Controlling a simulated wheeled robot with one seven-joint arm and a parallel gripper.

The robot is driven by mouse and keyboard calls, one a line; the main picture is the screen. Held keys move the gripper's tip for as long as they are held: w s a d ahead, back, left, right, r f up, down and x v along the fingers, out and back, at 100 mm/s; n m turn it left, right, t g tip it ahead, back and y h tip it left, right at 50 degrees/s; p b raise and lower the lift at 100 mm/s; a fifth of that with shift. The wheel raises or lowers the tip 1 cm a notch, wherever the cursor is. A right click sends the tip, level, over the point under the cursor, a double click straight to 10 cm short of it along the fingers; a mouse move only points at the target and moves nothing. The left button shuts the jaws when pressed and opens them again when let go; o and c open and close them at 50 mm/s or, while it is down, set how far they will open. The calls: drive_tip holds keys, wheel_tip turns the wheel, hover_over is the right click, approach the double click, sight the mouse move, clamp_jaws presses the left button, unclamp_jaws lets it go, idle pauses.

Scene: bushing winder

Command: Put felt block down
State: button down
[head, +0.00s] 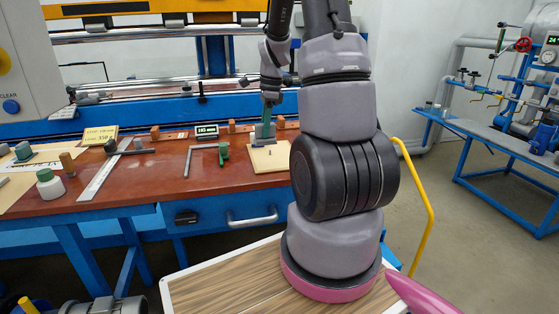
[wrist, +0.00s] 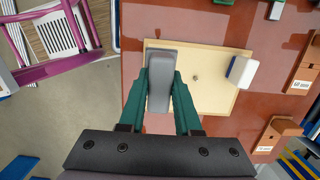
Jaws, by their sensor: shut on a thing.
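My gripper (wrist: 161,77) has green fingers and is shut on a long grey block, which I take to be the felt block (wrist: 158,62). In the wrist view, the block covers the near end of the board (wrist: 215,101). I cannot tell whether its underside touches the board. A small dark mark (wrist: 195,78) shows on the bare board beside it.
A white-and-blue block (wrist: 242,71) lies at the board's far edge. Orange-brown blocks (wrist: 305,68) stand farther back. Left of the board are a green tool (head: 223,153), a grey angle bar (head: 204,148) and a steel rule (head: 98,178). The red-brown bench (head: 155,178) has bare room near its front edge.

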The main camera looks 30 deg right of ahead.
sight(266, 140)
wheel_tip(266, 140, down, 4)
drive_tip(key=shift+d+f, duration=0.1)
drive_tip(key=shift+f, duration=2.15)
drive_tip(key=c, duration=0.6)
unclamp_jaws()
drive_tip(key=shift+f, duration=0.15)
